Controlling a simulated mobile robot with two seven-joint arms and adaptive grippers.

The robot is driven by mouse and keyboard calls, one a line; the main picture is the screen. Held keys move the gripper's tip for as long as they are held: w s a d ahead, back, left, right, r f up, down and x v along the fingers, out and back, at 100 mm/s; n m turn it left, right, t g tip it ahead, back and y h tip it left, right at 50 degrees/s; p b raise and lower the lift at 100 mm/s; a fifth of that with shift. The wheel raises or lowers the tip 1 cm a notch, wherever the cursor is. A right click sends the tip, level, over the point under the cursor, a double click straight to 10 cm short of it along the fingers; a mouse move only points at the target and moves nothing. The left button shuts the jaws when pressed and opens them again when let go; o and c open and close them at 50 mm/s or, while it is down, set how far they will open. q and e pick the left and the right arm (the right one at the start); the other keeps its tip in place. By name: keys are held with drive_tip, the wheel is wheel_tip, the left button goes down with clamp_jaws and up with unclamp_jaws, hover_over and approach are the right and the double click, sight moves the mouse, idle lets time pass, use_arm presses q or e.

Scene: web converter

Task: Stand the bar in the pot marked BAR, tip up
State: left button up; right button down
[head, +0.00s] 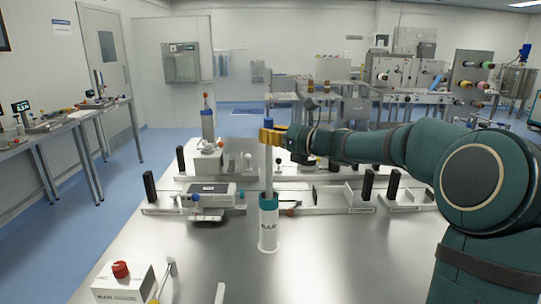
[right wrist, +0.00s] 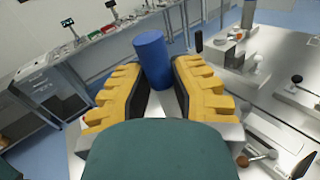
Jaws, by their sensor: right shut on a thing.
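The bar (head: 268,172) is a slim pale grey rod with a blue tip at its top. It stands about upright above the table. My right gripper (head: 270,136) is shut on its upper part, just below the blue tip. In the right wrist view the blue tip (right wrist: 153,58) shows between the yellow fingers (right wrist: 150,95). The pot marked BAR (head: 268,233) is a white cylinder with a teal rim, standing on the table. The bar's lower end meets the pot's mouth in the head view; I cannot tell how deep it goes. My left gripper is not in view.
The steel table (head: 190,255) is clear around the pot's front. A grey device (head: 212,192) with knobs lies left of the pot, with low rails and black posts behind. A white box with a red knob (head: 121,280) stands front left. A bottle-like post (head: 207,120) stands behind.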

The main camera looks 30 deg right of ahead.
sight(270, 150)
drive_tip(key=shift+f+b, duration=0.5)
drive_tip(key=shift+f, duration=1.75)
